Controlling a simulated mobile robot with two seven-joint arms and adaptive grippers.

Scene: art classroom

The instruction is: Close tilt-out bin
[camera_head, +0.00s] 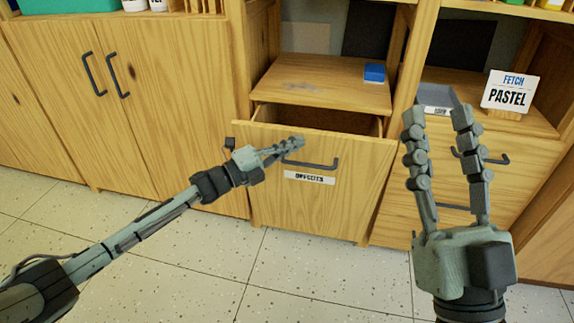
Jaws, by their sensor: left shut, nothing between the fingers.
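The tilt-out bin (310,215) is the wooden front in the middle of the cabinet, with a label that seems to read "OFFCUTS". Its top edge leans out from the cabinet, and a dark gap shows behind it. A dark bar handle (322,165) sits near its top, above the label. My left gripper (297,143) is shut and empty, in front of the upper part of the bin, by the handle's left end. I cannot tell whether it touches the bin. My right gripper (437,112) is open and empty, fingers up, to the right of the bin.
A blue block (374,73) lies on the shelf above the bin. A "FETCH PASTEL" sign (510,91) and a grey tray (440,97) are on the right. Closed double doors (110,110) are on the left. The tiled floor (300,275) in front is clear.

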